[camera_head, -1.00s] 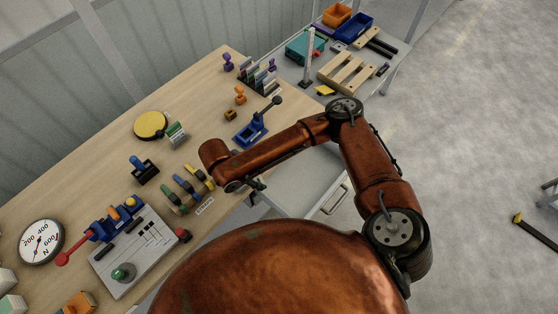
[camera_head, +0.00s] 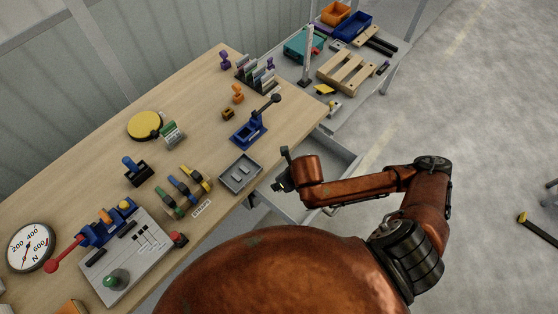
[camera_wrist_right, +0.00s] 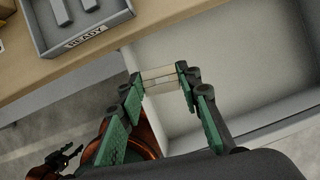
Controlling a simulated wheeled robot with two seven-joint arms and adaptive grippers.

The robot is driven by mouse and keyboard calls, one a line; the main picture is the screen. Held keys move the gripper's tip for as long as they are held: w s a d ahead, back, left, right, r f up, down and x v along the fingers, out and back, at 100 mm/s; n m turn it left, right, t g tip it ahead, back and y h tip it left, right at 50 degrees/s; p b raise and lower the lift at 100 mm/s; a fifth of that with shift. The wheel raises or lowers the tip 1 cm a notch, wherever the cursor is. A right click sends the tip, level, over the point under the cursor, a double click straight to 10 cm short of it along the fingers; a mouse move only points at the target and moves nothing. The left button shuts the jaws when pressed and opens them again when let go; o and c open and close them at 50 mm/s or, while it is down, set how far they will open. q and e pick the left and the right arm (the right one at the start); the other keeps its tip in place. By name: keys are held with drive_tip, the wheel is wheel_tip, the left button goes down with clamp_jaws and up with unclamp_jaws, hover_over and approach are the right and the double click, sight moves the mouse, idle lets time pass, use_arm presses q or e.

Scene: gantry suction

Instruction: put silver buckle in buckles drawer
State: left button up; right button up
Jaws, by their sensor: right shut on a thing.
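My right gripper (camera_head: 284,179) is just off the front edge of the table, at the left side of an open grey drawer (camera_head: 338,152). In the right wrist view the gripper (camera_wrist_right: 160,78) is shut on a small pale, silvery piece, which looks like the silver buckle (camera_wrist_right: 159,76). The piece lies across between the fingertips. Behind and below it is the pale, empty-looking inside of the drawer (camera_wrist_right: 235,65). No drawer label is readable.
A grey tray (camera_head: 240,174) marked READY in the wrist view sits near the table edge, holding grey pieces. Coloured clamps (camera_head: 184,190), a blue lever press (camera_head: 248,130) and a control panel (camera_head: 135,255) stand on the wooden table (camera_head: 195,105). A shelf with a pallet (camera_head: 346,72) is beyond.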

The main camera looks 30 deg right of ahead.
drive_tip(key=shift+d+n, duration=0.35)
drive_tip(key=shift+n, duration=0.25)
drive_tip(key=shift+y, duration=0.3)
drive_tip(key=w+d+f+b, duration=0.1)
drive_tip(key=w+d+f, duration=0.1)
drive_tip(key=d+f, duration=0.1)
drive_tip(key=w+d+f+b, duration=0.1)
drive_tip(key=w+d+f, duration=0.2)
drive_tip(key=d, duration=0.1)
drive_tip(key=w+d+f+b, duration=0.1)
drive_tip(key=w+d+f, duration=0.2)
drive_tip(key=shift+d, duration=0.15)
drive_tip(key=shift+w+d+f+b, duration=0.1)
drive_tip(key=shift+d+f+b, duration=0.15)
drive_tip(key=shift+f+b, duration=0.15)
wheel_tip(320, 180, down, 3)
drive_tip(key=shift+w+d+f+b, duration=0.1)
drive_tip(key=shift+f+b, duration=0.1)
drive_tip(key=shift+b, duration=0.2)
drive_tip(key=o, duration=1.2)
drive_tip(key=shift+r, duration=0.1)
use_arm(q)
drive_tip(key=f, duration=0.4)
drive_tip(key=shift+s+f, duration=0.2)
drive_tip(key=shift+f, duration=0.1)
use_arm(e)
drive_tip(key=shift+r, duration=0.1)
